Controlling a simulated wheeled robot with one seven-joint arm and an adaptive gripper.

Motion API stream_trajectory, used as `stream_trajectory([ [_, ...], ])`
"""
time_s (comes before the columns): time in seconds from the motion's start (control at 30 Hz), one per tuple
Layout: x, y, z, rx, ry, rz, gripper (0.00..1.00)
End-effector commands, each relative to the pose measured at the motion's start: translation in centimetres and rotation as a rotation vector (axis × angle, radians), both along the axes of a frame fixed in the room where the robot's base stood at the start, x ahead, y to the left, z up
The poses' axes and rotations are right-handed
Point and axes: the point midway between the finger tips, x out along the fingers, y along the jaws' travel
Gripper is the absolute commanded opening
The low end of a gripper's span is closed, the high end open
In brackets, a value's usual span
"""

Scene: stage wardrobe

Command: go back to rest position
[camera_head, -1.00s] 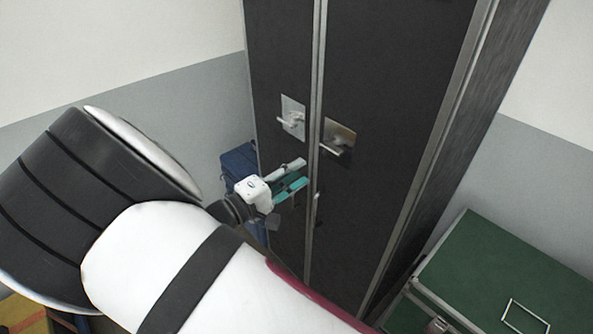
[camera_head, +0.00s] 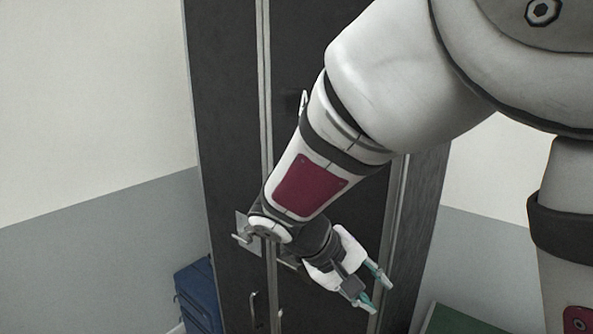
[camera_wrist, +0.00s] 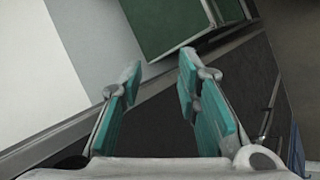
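My gripper (camera_head: 380,296) is in front of the right side of a tall black wardrobe (camera_head: 225,120), low in the head view. Its teal fingers are apart with nothing between them. The wrist view also shows the fingers open (camera_wrist: 160,72) and empty. My arm comes down from the upper right and hides much of the right door. The wardrobe doors look shut, meeting at a metal-edged seam. A metal handle (camera_head: 244,236) shows left of the seam; the handle on the right is mostly hidden behind my arm.
A blue case (camera_head: 197,297) stands on the floor left of the wardrobe. A green case with metal edges (camera_head: 456,321) is at the lower right; it also shows at the top of the wrist view (camera_wrist: 165,22). Plain wall (camera_head: 90,110) fills the left.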

Motion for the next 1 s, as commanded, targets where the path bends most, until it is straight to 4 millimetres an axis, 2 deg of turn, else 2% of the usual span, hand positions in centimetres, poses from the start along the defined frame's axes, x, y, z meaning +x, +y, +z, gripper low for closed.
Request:
stream_trajectory([
  [0.03,-0.9,-1.2,0.9,0.063,0.002,-0.03,0.3],
  [0.1,-2.3,-2.3,1.8,0.144,0.009,-0.058,0.3],
  [0.4,-8.2,-5.4,5.7,0.466,-0.054,-0.127,0.3],
  [0.7,-13.7,-6.4,9.0,0.695,-0.238,-0.125,0.3],
  [0.83,-15.3,-6.3,9.9,0.746,-0.322,-0.113,0.3],
  [1.0,-16.3,-6.1,10.4,0.774,-0.384,-0.098,0.3],
])
